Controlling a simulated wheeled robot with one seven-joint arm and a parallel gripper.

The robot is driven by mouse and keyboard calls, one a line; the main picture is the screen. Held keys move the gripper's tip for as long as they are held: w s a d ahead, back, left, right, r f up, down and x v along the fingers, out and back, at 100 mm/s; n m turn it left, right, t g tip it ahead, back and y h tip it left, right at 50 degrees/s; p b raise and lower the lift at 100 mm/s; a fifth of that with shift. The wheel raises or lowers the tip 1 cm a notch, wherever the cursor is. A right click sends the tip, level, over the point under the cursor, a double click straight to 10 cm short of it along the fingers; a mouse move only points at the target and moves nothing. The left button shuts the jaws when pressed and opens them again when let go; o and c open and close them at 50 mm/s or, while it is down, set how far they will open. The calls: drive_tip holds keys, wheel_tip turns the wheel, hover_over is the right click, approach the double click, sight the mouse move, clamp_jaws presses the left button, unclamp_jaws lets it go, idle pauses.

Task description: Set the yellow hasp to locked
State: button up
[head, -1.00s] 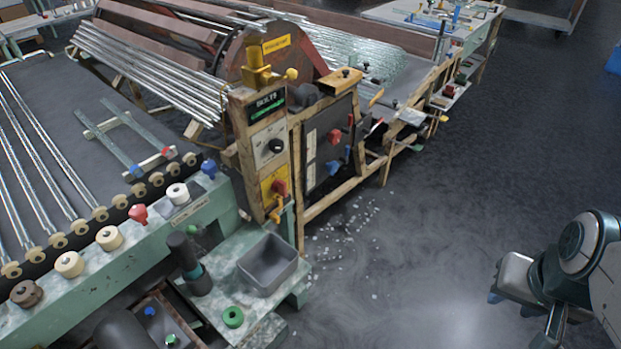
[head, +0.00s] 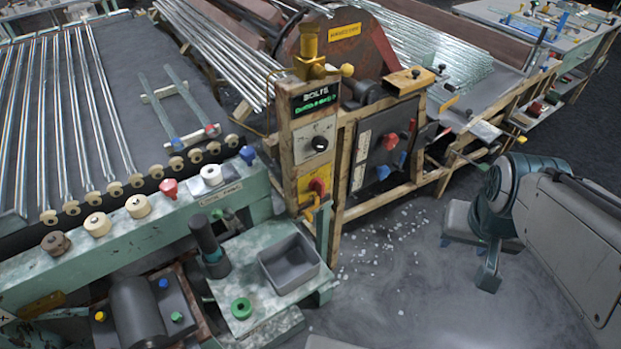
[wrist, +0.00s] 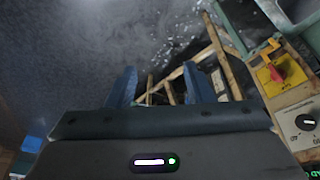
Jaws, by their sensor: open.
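A yellow plate (head: 316,184) with a red knob (head: 317,187) is on the wooden post, below a black-knobbed white panel. A small yellow piece (head: 310,212), which looks like the hasp, hangs at the plate's lower edge. Its exact setting is too small to tell. In the wrist view the yellow plate (wrist: 287,70) and red knob (wrist: 275,72) are at upper right; the hasp's shape is unclear there. My gripper (head: 467,262) is to the right of the post, apart from it, over the floor. In the wrist view its blue fingers (wrist: 161,86) are spread and empty.
A green-grey bench with a grey bin (head: 289,264) and a green ring (head: 241,308) stands below and left of the post. A wooden frame with a dark panel (head: 383,145) is to its right. Open floor with white shards (head: 385,240) lies between post and gripper.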

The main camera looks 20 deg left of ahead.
drive_tip(key=w+d+f+t+h+b, duration=0.1)
drive_tip(key=w+d+f+t+b, duration=0.2)
drive_tip(key=w+f, duration=0.85)
drive_tip(key=w+a+f+t+y+b, duration=0.1)
drive_tip(key=w+a+f+y+b, duration=0.35)
drive_tip(key=f, duration=0.45)
drive_tip(key=a+f+m+g+y+b, duration=0.1)
drive_tip(key=a+f+y+b, duration=0.1)
drive_tip(key=a+f+y, duration=0.4)
drive_tip(key=a+f+m+y+b, duration=0.1)
drive_tip(key=a+f+y+b, duration=0.15)
drive_tip(key=a, duration=0.45)
drive_tip(key=a+r+y+b, duration=0.1)
drive_tip(key=a+y, duration=0.2)
drive_tip(key=a, duration=0.5)
drive_tip(key=a+m+y+b, duration=0.1)
drive_tip(key=a+y, duration=0.1)
drive_tip(key=a, duration=0.5)
drive_tip(key=shift+w+a+r+g+y, duration=0.3)
drive_tip(key=shift+w+a+r+y, duration=0.1)
